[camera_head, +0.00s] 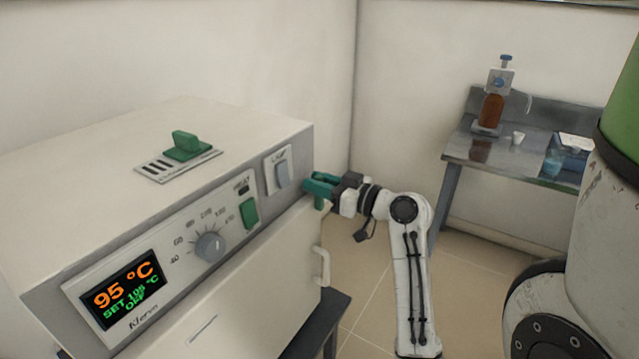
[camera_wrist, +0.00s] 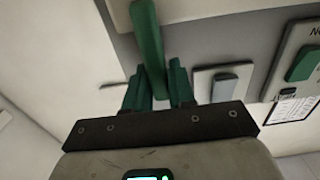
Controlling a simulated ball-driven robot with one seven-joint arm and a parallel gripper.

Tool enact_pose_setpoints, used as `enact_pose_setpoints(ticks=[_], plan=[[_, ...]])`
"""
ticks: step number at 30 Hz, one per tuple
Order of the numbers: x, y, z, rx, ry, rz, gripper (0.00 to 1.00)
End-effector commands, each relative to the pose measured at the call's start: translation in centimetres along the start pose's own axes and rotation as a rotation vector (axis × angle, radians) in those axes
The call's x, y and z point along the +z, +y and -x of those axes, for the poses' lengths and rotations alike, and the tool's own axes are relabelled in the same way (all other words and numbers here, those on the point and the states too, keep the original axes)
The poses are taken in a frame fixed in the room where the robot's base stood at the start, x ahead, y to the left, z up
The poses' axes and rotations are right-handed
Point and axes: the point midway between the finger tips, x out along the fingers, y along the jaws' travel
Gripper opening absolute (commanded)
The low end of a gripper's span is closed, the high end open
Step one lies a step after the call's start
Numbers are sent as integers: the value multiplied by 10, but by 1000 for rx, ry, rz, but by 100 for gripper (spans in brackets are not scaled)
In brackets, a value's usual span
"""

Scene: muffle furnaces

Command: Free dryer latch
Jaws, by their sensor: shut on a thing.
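The dryer (camera_head: 200,125) is a cream cabinet with a grey control panel, filling the left of the head view. Its display (camera_head: 122,290) reads 95 °C in orange, with green set text below. A green latch lever (camera_wrist: 148,35) shows in the wrist view, its end between my green fingers. My gripper (camera_head: 320,186) is shut on this lever at the panel's right edge, above the door handle (camera_head: 321,266); it also shows in the wrist view (camera_wrist: 160,88). The fingers hide much of the lever in the head view. The door (camera_head: 240,300) looks closed.
The panel has a dial (camera_head: 210,246), a green heat switch (camera_head: 249,213) and a grey light switch (camera_head: 282,174) close to my gripper. A green vent slider (camera_head: 187,146) sits on top. A steel table (camera_head: 460,152) with a brown bottle (camera_head: 491,110) stands at the back right.

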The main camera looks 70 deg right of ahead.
Motion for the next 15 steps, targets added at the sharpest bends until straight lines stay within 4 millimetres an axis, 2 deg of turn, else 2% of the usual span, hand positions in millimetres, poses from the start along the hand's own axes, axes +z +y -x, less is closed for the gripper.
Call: enact_pose_setpoints(ticks=[8,15], plan=[[0,1,0,0,-1,-36,0],[-1,4,0,0,0,-170,0]])
